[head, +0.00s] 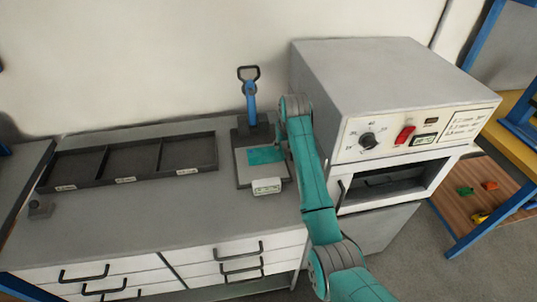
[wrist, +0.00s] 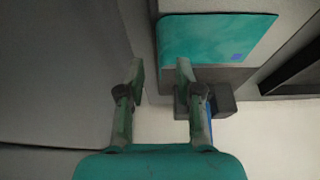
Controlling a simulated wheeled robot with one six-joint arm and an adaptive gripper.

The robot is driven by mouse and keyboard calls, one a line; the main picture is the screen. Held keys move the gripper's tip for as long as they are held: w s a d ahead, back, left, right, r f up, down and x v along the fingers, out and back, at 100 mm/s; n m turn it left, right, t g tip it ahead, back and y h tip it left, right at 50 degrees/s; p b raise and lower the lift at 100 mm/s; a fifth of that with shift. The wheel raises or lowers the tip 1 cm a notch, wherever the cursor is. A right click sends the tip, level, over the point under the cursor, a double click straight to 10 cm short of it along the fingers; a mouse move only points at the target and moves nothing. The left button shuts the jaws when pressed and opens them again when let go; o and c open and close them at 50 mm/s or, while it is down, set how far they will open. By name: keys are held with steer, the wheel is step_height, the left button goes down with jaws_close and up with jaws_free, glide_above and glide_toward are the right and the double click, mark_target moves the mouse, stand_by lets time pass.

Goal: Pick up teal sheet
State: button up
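The teal sheet (head: 266,154) lies flat on the pale plate of a dark press-like fixture (head: 243,176) on the bench. It also shows in the wrist view (wrist: 212,36), with a small blue square near its right side. My gripper (wrist: 160,66) is open, its two fingers apart with nothing between them. The right fingertip overlaps the sheet's lower edge in the wrist view; I cannot tell whether it touches. The left fingertip is off to the left of the sheet. In the head view my arm hides most of the gripper, right beside the fixture.
The fixture has a blue upright lever (head: 250,98) behind the sheet and a small labelled block (head: 267,187) at its front. A large grey oven-like machine (head: 390,95) stands close on the right. A dark three-part tray (head: 75,168) lies on the left.

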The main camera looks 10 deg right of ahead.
steer(key=shift+x, duration=1.6)
steer(key=shift+w, duration=0.1)
jaws_close()
steer(key=shift+r, duration=0.1)
step_height(320, 180, up, 10)
steer(key=shift+a, duration=0.15)
